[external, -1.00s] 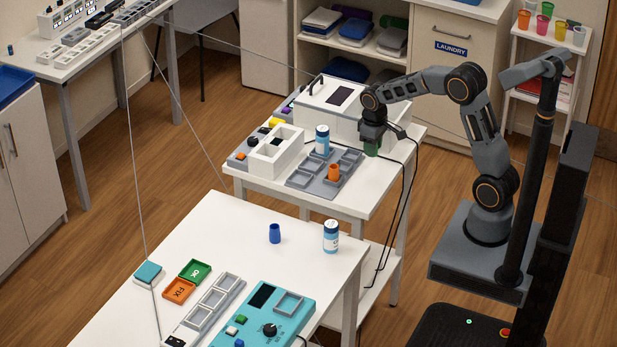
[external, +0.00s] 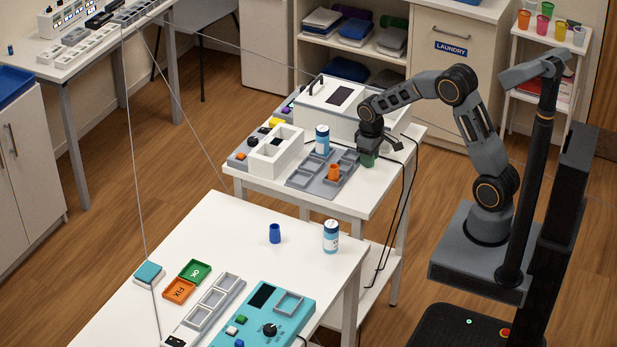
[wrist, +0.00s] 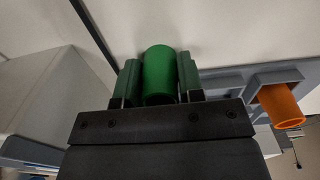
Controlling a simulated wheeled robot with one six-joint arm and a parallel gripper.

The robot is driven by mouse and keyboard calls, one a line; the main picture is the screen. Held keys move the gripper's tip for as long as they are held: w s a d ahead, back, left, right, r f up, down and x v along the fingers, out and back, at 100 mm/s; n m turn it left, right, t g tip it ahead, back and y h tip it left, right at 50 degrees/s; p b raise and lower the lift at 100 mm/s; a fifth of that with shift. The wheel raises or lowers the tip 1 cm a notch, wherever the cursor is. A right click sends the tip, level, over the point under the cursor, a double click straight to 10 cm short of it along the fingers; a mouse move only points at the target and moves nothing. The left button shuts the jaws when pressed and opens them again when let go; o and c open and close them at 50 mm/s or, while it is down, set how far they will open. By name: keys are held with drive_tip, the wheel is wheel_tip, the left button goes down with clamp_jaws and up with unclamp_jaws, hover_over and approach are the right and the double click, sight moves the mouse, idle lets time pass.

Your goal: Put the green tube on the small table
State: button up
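The green tube (external: 368,159) is under my gripper (external: 370,150), at the right part of the small white table (external: 350,204), right of the grey tray. In the wrist view the tube (wrist: 160,75) sits between the two fingers of my gripper (wrist: 160,68), with a finger close against each side. My gripper is shut on it and points down. The tube's lower end is close to the tabletop; whether it touches is hard to tell.
A white box (external: 333,101) stands behind. The orange tube also shows in the wrist view (wrist: 279,106). The tabletop in front of my gripper is clear.

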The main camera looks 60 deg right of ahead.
drive_tip(key=o, duration=0.4)
wheel_tip(320, 180, up, 12)
drive_tip(key=f, duration=0.1)
drive_tip(key=s+a+r+t, duration=0.2)
drive_tip(key=s+a, duration=0.3)
drive_tip(key=s, duration=0.4)
drive_tip(key=s+a+r+t, duration=0.1)
drive_tip(key=s+a, duration=0.3)
drive_tip(key=s, duration=0.6)
drive_tip(key=shift+s+a+r+t, duration=0.15)
drive_tip(key=shift+a+r+t, duration=0.25)
drive_tip(key=shift+t, duration=0.1)
drive_tip(key=shift+d, duration=0.1)
